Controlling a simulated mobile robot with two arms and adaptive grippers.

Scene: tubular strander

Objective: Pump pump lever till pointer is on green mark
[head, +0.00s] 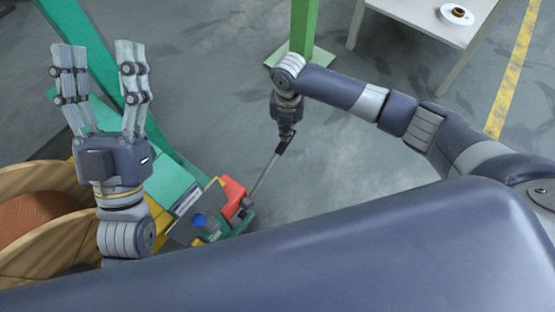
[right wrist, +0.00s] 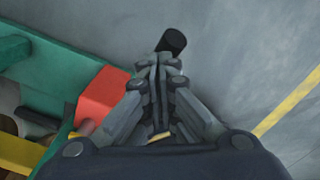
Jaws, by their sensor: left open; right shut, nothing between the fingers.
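The pump lever (head: 264,177) is a thin grey rod that rises at a slant from the red pump body (head: 233,192) to a black grip. My right gripper (head: 284,133) is at the lever's upper end, pointing down, with its fingers shut. In the right wrist view the black grip end (right wrist: 172,40) shows just past the fingertips (right wrist: 157,66); whether they touch it I cannot tell. My left gripper (head: 100,58) is open and empty, raised with fingers up, away from the pump. I cannot make out a pointer or a green mark in either view.
A wooden cable reel (head: 40,180) stands at the left by the green machine frame (head: 165,190). A green post (head: 303,30) stands behind my right gripper. A table (head: 425,22) with a small spool is at the top right. The floor around the lever is clear.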

